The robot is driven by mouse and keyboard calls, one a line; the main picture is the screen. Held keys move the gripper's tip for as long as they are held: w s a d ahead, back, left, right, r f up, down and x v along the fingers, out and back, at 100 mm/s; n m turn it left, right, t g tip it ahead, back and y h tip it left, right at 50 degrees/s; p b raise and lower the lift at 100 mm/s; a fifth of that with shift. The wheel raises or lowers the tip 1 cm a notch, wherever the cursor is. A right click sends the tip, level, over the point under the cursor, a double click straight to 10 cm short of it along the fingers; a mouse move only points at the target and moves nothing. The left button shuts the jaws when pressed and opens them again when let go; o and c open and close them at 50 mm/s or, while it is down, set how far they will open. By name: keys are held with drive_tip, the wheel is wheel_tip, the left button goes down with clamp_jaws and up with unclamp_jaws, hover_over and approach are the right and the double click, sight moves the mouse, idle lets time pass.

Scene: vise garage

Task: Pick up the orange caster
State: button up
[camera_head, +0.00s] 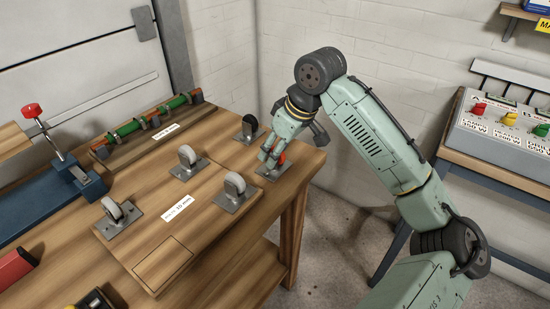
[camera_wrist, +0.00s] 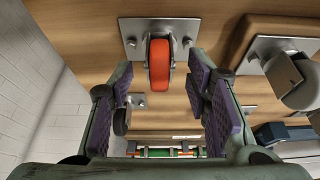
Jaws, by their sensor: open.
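The orange caster (camera_wrist: 159,65) shows in the wrist view, its wheel at top centre with its metal plate (camera_wrist: 190,27) behind it on the wooden bench. In the head view the orange caster (camera_head: 281,159) is at the bench's right corner, partly hidden by my gripper (camera_head: 268,157). In the wrist view my gripper (camera_wrist: 162,95) is open, with purple pads on both sides. The orange wheel appears between and beyond the pads, near the right fingertip. I cannot tell whether any finger touches it.
A black-wheeled caster (camera_head: 250,124) stands just behind my gripper. A blue vise (camera_head: 50,205) is at left. A control box (camera_head: 500,125) sits on a separate table at right.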

drive_tip(key=shift+x, duration=0.9)
clamp_jaws()
drive_tip(key=shift+r, duration=0.1)
